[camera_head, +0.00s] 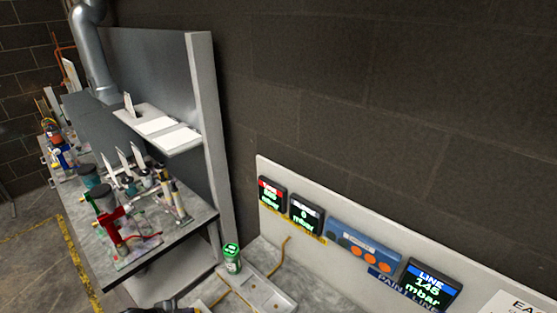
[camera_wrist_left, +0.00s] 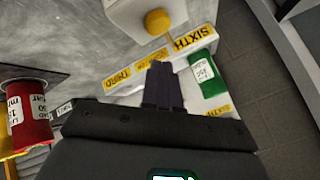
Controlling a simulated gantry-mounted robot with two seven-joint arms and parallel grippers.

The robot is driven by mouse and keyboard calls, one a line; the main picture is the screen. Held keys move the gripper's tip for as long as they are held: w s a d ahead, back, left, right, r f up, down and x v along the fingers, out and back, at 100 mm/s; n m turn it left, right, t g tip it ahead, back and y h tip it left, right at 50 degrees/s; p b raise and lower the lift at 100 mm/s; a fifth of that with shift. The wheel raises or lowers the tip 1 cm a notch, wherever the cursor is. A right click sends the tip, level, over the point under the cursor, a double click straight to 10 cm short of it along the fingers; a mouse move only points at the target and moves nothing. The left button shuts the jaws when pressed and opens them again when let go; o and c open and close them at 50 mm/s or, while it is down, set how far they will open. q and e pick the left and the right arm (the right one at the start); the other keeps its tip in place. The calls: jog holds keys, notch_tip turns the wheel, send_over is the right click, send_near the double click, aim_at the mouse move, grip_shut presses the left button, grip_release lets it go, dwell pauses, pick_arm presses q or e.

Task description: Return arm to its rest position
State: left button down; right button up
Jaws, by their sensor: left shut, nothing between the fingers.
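My left gripper (camera_wrist_left: 163,85) shows in the left wrist view, its two dark fingers together with nothing between them. It points at a pale surface with yellow labels reading SIXTH (camera_wrist_left: 194,38) and THIRD (camera_wrist_left: 118,77). A green can with a white label (camera_wrist_left: 203,70) is just right of the fingertips, apart from them as far as I can tell. In the head view the left gripper cannot be made out clearly; a small dark part shows at the bottom edge. My right gripper is in neither view.
A red can (camera_wrist_left: 28,118) stands at left in the wrist view; a white box with a yellow knob (camera_wrist_left: 157,21) is above the fingers. In the head view, a green can (camera_head: 231,264) stands beside a pale tray (camera_head: 268,294), near the gauge panel (camera_head: 330,213) and cluttered bench (camera_head: 195,225).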

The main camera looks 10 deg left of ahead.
pick_arm(q)
jog(key=shift+g+h, duration=0.4)
jog(key=shift+g, duration=0.2)
jog(key=s+d+f, duration=0.1)
jog(key=s, duration=0.1)
jog(key=s+d+f+p, duration=0.1)
jog(key=s+d, duration=0.1)
jog(key=s, duration=0.1)
jog(key=s+d+f+p, duration=0.1)
jog(key=s+d, duration=0.1)
jog(key=shift+s+f, duration=0.2)
jog(key=shift+f, duration=0.2)
jog(key=s+d+p, duration=0.2)
jog(key=s+d, duration=0.2)
jog(key=d, duration=0.1)
jog(key=shift+s+r, duration=0.15)
jog(key=shift+s, duration=0.15)
jog(key=s+d+r+n+p, duration=0.2)
jog(key=s+d+r+p, duration=0.1)
jog(key=s+d+r, duration=0.3)
jog(key=s+r+n+g+y+p, duration=0.1)
jog(key=s+r+n, duration=0.3)
jog(key=r, duration=0.5)
jog(key=s+a+r+n+g+y, duration=0.1)
jog(key=s+r+n+y, duration=0.2)
jog(key=s+r+n, duration=0.2)
jog(key=shift+s+a+r+n+g+y+p, duration=0.2)
jog(key=shift+s+r+n+g+y+p, duration=0.3)
jog(key=shift+r, duration=1.4)
